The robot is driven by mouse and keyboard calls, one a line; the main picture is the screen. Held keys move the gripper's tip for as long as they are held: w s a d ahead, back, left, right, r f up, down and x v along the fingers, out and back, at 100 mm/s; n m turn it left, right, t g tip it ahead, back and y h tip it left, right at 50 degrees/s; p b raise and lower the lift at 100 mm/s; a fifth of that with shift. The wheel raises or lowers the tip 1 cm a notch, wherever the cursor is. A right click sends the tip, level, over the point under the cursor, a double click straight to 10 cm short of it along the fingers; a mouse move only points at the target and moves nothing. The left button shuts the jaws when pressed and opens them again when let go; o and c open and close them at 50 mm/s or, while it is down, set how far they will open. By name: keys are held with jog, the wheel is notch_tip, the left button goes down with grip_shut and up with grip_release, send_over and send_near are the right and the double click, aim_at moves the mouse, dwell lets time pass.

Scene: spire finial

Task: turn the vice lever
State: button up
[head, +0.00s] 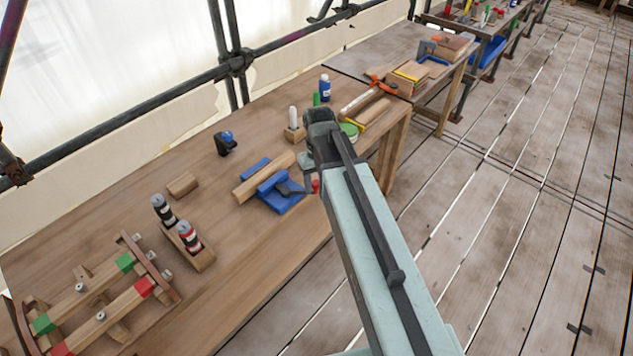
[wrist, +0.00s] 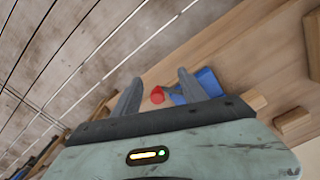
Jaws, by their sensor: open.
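My gripper (head: 308,168) is at the end of the pale arm, above and close to the lever; the arm hides part of this area. In the wrist view my gripper (wrist: 158,92) is open, and the red knob (wrist: 157,95) shows between its two fingers. The blue vice (wrist: 207,84) is partly hidden behind the right finger. I cannot tell whether a finger touches the lever.
A holder with striped cylinders (head: 188,236) and a wooden frame with red and green blocks (head: 100,290) stand at left. The plank floor at right is clear.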

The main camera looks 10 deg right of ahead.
jog(key=n, duration=0.2)
send_over(316, 183)
jog(key=shift+w+r, duration=0.25)
jog(key=shift+s+f, duration=0.15)
jog(key=shift+f, duration=0.05)
notch_tip(316, 183, down, 8)
jog(key=b, duration=0.7)
jog(key=shift+r+b, duration=0.15)
jog(key=shift+b, duration=0.25)
jog(key=shift+r, duration=0.15)
grip_shut()
